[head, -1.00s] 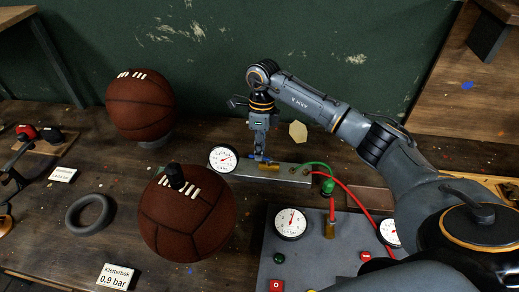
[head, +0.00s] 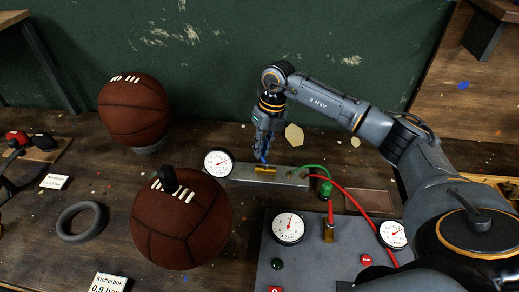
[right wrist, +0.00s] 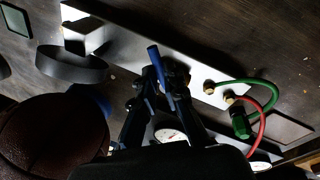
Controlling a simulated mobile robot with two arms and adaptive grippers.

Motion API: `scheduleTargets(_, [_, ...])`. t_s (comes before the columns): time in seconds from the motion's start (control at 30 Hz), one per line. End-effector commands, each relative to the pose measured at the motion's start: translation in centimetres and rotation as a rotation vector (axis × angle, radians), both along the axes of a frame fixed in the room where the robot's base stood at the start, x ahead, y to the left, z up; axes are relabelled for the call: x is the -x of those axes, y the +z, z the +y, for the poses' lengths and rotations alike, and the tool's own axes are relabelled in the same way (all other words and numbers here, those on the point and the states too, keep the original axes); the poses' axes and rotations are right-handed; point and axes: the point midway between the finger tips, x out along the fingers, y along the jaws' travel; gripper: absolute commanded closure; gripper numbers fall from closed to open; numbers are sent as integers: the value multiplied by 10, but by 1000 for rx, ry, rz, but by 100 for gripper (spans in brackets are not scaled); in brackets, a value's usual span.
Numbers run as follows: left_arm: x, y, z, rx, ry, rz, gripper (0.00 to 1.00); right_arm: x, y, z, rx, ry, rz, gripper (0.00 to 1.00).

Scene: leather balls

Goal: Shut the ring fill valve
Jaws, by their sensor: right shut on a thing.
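The ring fill valve has a blue lever (right wrist: 159,68) and a brass body (head: 267,169). It sits on a pale metal bar (head: 240,174) with a round white gauge (head: 217,162) at its left end. My right gripper (head: 264,150) points down over the valve. In the right wrist view its two dark fingers (right wrist: 160,82) are shut on the blue lever, whose end sticks out past the fingertips. The fingers partly hide the valve body in both views. My left gripper is not in view.
A brown leather ball (head: 181,220) with a black nozzle stands left of the bar; another ball (head: 134,108) stands behind. A green hose (head: 318,167) and red hose (head: 345,190) leave the bar's right end. A grey gauge panel (head: 325,245) lies in front.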

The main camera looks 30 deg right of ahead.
Motion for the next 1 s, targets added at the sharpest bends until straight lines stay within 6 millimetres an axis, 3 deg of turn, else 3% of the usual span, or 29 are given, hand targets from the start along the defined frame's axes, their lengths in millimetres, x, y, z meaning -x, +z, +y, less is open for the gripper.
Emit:
scheduleTargets(0.5, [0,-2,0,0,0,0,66,5,0,-14,1,-458,-2,100])
scheduleTargets(1.0, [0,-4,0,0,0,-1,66,9,1,-18,0,-667,-2,100])
